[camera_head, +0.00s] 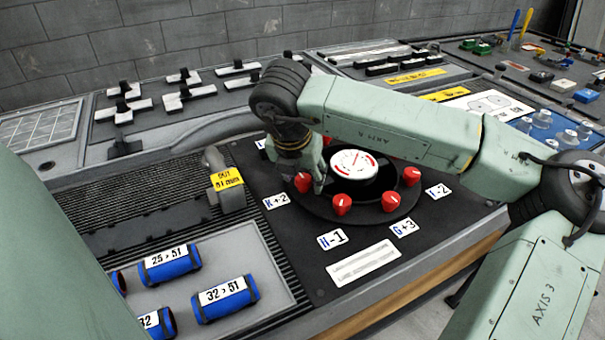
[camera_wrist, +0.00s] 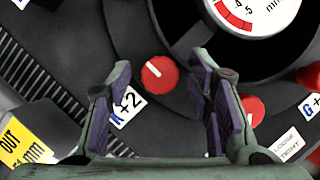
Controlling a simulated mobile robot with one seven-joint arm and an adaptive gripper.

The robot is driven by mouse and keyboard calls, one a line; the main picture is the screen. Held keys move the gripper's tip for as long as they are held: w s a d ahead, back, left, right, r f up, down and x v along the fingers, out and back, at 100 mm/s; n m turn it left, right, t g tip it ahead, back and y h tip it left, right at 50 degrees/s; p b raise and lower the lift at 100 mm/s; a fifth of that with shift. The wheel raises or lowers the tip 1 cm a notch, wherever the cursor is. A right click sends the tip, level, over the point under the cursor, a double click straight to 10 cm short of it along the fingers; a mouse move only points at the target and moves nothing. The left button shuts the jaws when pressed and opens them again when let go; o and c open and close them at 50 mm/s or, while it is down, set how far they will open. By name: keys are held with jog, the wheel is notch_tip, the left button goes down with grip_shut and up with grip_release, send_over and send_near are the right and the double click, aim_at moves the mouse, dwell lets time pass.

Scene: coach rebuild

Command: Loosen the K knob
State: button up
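The K knob (camera_head: 303,182) is a red round knob with a white pointer line, by the "K+2" label (camera_head: 276,201) on the rim of a black round dial mount. In the wrist view the knob (camera_wrist: 160,73) is fully visible, its line slanting up to the left. My gripper (camera_head: 312,172) is over it, pointing down and partly covering it in the head view. In the wrist view my gripper (camera_wrist: 161,66) is open, one finger on each side of the knob, with dark gaps showing. I cannot tell how far above the panel the fingertips are.
Red knobs by "H-1" (camera_head: 342,205), "G+3" (camera_head: 390,201) and "I-2" (camera_head: 411,175) sit around the white-faced gauge (camera_head: 354,162). A grey post with a yellow tag (camera_head: 226,180) stands left of my gripper. Blue cylinders (camera_head: 225,299) lie in a tray at the front left.

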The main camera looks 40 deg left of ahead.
jog(key=c, duration=1.1)
jog(key=shift+o, duration=0.2)
